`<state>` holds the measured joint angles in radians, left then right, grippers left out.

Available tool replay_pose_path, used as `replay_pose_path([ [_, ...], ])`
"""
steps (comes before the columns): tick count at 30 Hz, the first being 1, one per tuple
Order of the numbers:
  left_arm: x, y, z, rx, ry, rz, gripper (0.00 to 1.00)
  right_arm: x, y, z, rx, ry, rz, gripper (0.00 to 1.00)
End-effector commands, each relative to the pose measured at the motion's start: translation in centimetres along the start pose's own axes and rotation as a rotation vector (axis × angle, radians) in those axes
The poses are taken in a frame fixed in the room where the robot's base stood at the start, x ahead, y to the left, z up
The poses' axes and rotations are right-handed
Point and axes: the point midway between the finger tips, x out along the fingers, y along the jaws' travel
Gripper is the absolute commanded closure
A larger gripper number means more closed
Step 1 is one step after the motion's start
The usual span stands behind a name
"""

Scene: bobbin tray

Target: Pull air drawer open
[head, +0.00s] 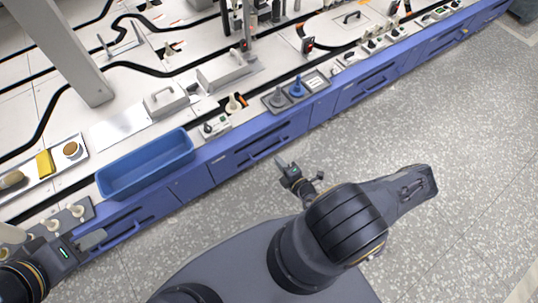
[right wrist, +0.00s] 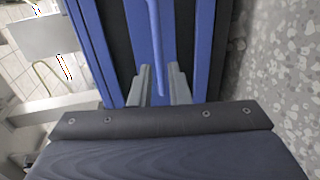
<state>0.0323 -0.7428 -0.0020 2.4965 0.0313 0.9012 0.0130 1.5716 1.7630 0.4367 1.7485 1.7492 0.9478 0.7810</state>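The blue bench front holds several drawers with bar handles. The drawer nearest my right gripper (head: 281,162) has a blue handle (head: 266,149); I cannot read any label naming it the air drawer. In the right wrist view this handle (right wrist: 156,45) runs lengthwise, in line with the gap between the two grey fingers of the right gripper (right wrist: 161,72). The fingers are apart, and I cannot tell whether they reach around the bar. The drawer looks shut. My left gripper (head: 92,240) is at the lower left, by the bench's front edge; its opening is unclear.
A blue bin (head: 147,166) stands at the bench's front edge, left of the drawer. Other drawer handles (head: 371,80) line the front to the right. A panel with grey and blue knobs (head: 297,90) is on top. The speckled floor (head: 430,130) is clear.

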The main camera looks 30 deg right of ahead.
Motion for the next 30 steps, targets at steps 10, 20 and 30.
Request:
replay_pose_path([
  [10, 1.7, -0.8, 0.8, 0.000, 0.000, 0.000, 0.64, 5.4, -0.1, -0.1, -0.004, 0.005, 0.003, 0.84],
  [20, 2.0, -0.9, 1.0, 0.000, 0.000, 0.000, 0.64, 7.2, 0.1, -0.1, -0.005, 0.005, 0.002, 0.84],
  [30, 2.0, -0.9, 1.0, 0.000, 0.000, 0.000, 0.64, 7.2, 0.2, -0.1, -0.005, 0.005, 0.002, 1.00],
])
